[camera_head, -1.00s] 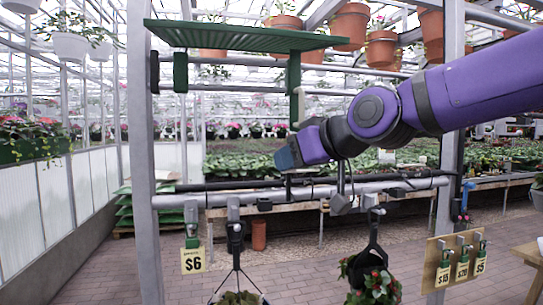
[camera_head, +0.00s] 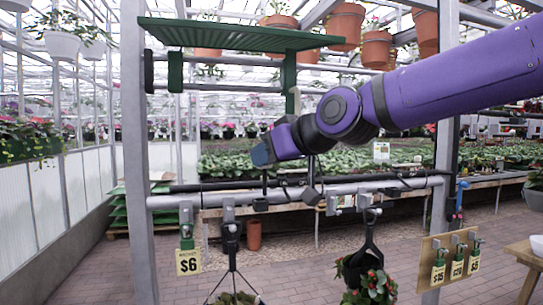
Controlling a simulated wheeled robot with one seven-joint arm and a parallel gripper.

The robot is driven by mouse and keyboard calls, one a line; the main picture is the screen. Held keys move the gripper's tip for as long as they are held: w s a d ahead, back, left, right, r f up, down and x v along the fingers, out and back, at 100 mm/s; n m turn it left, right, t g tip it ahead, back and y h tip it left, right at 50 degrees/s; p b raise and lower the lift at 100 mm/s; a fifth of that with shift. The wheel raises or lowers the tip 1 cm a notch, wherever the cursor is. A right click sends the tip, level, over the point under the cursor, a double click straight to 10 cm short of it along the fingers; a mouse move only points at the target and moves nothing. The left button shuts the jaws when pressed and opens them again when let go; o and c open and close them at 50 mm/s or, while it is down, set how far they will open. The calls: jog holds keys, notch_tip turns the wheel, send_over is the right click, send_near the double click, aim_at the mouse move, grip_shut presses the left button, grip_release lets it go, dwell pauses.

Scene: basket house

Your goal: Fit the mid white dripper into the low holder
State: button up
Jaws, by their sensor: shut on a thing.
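My purple arm comes in from the right and ends at a dark blue tip at the left. Two thin dark stems hang below its end, and I take them for my gripper (camera_head: 288,188). The right stem ends in a small dark block just above the grey rail (camera_head: 410,184). The left stem stops by a black block on the rail. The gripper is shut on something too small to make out. I cannot tell the white dripper or the low holder for sure. Light grey clips (camera_head: 332,204) sit on the rail right of the gripper.
A green slatted shelf (camera_head: 230,35) is overhead. A $6 tag (camera_head: 188,262) and hanging plants (camera_head: 372,288) hang from the rail. A board with price tags (camera_head: 455,258) is at the right. Grey posts (camera_head: 137,150) flank the rail.

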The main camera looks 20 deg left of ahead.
aim_at(264, 186)
jog(key=shift+w+a+f, duration=0.2)
jog(key=shift+w+a, duration=0.2)
jog(key=shift+w, duration=0.25)
jog(key=shift+w+a+f, duration=0.2)
jog(key=shift+w+a, duration=0.2)
jog(key=shift+w, duration=0.2)
jog(key=shift+w+a+f, duration=0.2)
jog(key=shift+w+a, duration=0.2)
jog(key=shift+w, duration=0.25)
jog(key=shift+d, duration=0.1)
jog(key=shift+f, duration=0.15)
jog(key=shift+f, duration=1.3)
jog(key=shift+f, duration=0.2)
jog(key=shift+f, duration=1.3)
